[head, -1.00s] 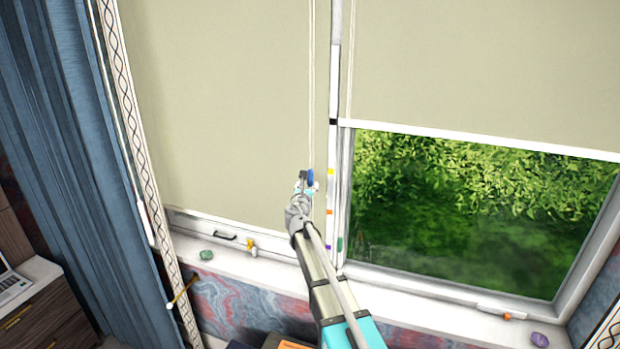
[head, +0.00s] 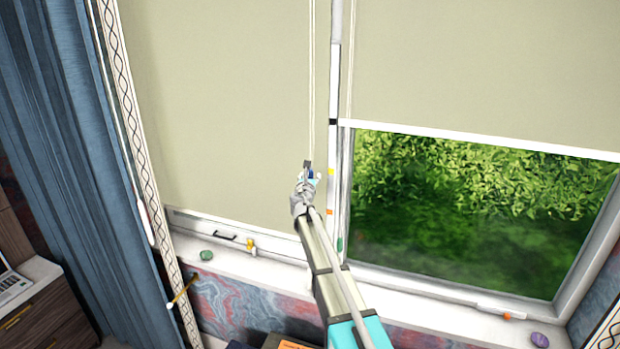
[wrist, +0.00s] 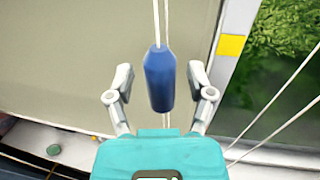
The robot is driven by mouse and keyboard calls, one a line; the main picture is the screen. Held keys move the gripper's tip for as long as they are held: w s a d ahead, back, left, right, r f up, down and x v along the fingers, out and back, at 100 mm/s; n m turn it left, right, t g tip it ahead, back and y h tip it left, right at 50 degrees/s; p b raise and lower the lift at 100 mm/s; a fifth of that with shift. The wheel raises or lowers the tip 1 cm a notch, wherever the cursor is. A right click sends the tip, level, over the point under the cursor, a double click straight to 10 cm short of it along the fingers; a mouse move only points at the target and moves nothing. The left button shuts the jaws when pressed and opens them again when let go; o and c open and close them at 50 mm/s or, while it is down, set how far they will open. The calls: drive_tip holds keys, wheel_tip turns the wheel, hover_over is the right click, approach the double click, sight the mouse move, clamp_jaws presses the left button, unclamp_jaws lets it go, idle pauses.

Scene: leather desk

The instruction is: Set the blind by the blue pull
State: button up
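The blue pull (wrist: 158,78) hangs on a pale double cord and sits between the two fingers of my gripper (wrist: 160,76) in the wrist view. The fingers stand apart, with a visible gap on each side of the pull. In the head view my gripper (head: 311,174) hides much of the blue pull (head: 310,173). The left blind (head: 220,110) is a beige sheet lowered almost to the sill. The right blind (head: 490,70) covers only the upper part of its window.
The window post carries a yellow mark (head: 331,172) and an orange mark (head: 329,212). A green pull (head: 339,244) hangs by the right window. The sill holds a green stone (head: 206,255) and a purple stone (head: 540,340). A blue curtain (head: 60,150) hangs at left.

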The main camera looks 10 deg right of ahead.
clamp_jaws()
wheel_tip(320, 180, down, 28)
drive_tip(key=b, duration=2.7)
drive_tip(key=shift+r, duration=0.25)
drive_tip(key=shift+o, duration=0.5)
unclamp_jaws()
drive_tip(key=shift+s, duration=0.1)
drive_tip(key=v, duration=1.2)
drive_tip(key=shift+w, duration=0.25)
